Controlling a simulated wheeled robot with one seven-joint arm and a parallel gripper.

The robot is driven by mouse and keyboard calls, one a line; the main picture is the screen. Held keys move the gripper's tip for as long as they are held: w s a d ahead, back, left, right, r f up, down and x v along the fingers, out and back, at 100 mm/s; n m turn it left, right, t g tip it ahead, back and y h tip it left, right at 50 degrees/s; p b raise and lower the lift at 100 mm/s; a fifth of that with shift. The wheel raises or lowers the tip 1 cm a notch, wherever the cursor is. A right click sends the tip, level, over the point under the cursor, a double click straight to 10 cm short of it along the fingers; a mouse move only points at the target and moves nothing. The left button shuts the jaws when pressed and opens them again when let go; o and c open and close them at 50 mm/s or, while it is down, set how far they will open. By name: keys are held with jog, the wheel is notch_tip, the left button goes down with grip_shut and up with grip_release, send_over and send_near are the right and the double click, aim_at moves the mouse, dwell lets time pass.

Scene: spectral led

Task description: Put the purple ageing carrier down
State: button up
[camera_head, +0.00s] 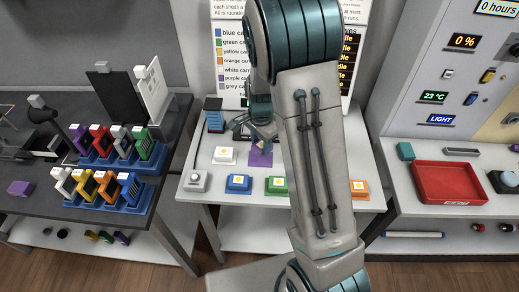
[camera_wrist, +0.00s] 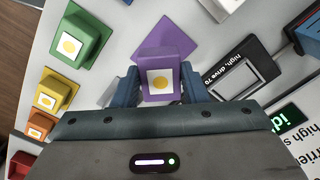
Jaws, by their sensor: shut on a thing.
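The purple ageing carrier (camera_wrist: 160,72) is a small purple block with a white label and yellow dot. In the wrist view it sits between the two blue-grey fingers of my gripper (camera_wrist: 160,82), which is shut on it. A flat purple square (camera_wrist: 168,33) shows just behind and beneath it. In the head view the purple patch (camera_head: 261,157) is on the white table below my gripper (camera_head: 256,132), and my arm hides part of the area. I cannot tell whether the carrier touches the surface.
On the white table (camera_head: 205,180) stand a white carrier (camera_head: 225,155), a blue one (camera_head: 238,184), a green one (camera_head: 277,185) and an orange one (camera_head: 359,188). A black device (camera_wrist: 245,68) is close to the right of the carrier. A red tray (camera_head: 447,183) is on the right bench.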

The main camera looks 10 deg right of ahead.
aim_at(260, 151)
jog(key=shift+w+a+f, duration=0.15)
jog(key=shift+w, duration=0.05)
jog(key=shift+f, duration=1.95)
jog(key=shift+f, duration=0.1)
jog(key=shift+f, duration=0.15)
jog(key=o, duration=1.1)
jog(key=shift+r, duration=0.2)
